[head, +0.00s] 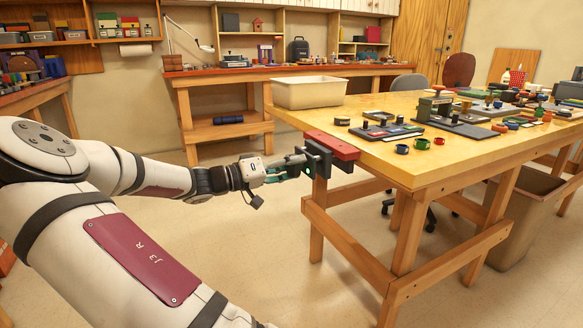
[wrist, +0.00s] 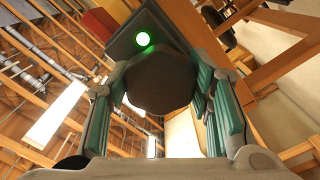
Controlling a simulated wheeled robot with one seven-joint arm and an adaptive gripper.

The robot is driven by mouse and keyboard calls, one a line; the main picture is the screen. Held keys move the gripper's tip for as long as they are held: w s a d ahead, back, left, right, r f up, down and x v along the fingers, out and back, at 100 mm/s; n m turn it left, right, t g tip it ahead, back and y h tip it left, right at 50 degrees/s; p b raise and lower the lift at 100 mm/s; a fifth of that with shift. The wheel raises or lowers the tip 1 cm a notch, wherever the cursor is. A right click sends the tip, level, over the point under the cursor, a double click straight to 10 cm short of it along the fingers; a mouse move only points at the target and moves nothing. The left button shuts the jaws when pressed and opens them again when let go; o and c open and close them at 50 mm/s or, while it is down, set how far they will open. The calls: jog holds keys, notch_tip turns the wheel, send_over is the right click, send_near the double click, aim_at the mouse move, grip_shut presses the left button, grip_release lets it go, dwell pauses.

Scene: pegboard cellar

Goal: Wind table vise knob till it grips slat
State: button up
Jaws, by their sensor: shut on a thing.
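The table vise (head: 318,158) is a dark block at the near left corner of the wooden table. A red bar (head: 335,145) lies along its top at the table edge; I cannot tell whether this is the slat or part of the vise. My gripper (head: 294,164) reaches the vise from the left. In the wrist view, my gripper (wrist: 162,88) has its green-padded fingers shut on the dark faceted knob (wrist: 160,82), one on each side. Behind the knob is a dark vise plate (wrist: 122,45) with a lit green light (wrist: 144,39). The jaw gap is hidden.
The table top (head: 400,170) holds a beige bin (head: 309,92), dark trays and several small coloured rings. A waste bin (head: 525,220) stands under the table at right. A workbench (head: 230,72) runs along the back wall. The floor before the table is clear.

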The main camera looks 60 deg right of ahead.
jog(key=o, duration=1.1)
jog(key=shift+o, duration=0.2)
jog(key=shift+a, duration=0.1)
jog(key=v, duration=1.2)
